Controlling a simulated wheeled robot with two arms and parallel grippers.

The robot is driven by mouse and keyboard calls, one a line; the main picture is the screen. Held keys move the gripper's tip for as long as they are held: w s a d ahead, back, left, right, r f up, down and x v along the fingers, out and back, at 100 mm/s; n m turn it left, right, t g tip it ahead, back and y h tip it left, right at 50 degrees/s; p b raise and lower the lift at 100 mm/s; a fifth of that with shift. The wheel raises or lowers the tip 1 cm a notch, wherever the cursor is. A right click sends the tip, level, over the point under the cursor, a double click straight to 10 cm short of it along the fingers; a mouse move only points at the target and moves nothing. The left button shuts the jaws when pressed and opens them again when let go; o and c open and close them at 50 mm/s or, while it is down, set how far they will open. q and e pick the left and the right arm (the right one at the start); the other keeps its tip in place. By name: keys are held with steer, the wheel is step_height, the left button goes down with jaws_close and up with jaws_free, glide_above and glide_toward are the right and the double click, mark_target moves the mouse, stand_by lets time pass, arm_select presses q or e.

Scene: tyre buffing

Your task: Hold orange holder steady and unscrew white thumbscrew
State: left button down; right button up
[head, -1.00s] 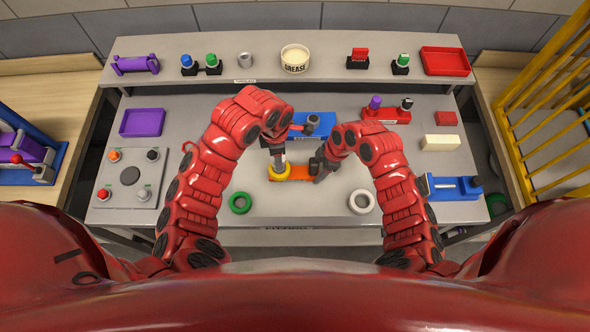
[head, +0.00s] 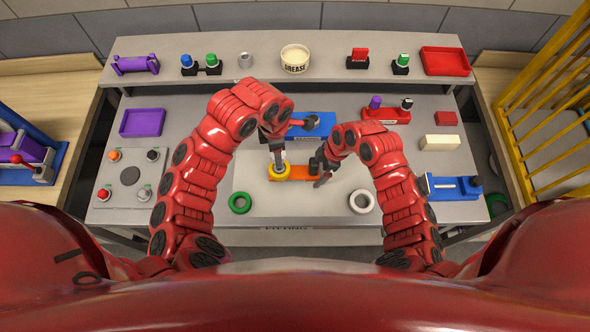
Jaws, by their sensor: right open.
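The orange holder (head: 294,173) lies on the light mat in the middle of the bench. A yellow ring (head: 279,173) sits at its left end. My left gripper (head: 279,161) points down over the yellow ring; a small pale patch, perhaps the white thumbscrew, shows at its tips. I cannot tell whether its fingers are shut on it. My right gripper (head: 319,180) is open, with its dark fingers at the right end of the orange holder. Whether they touch it cannot be made out.
A green ring (head: 240,203) and a white ring (head: 362,201) lie in front of the holder. A blue fixture (head: 312,126) stands behind my grippers. A purple tray (head: 142,123) is at left, a cream block (head: 440,143) and blue tool (head: 452,187) at right.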

steer(key=v, duration=1.2)
steer(key=shift+f, duration=0.1)
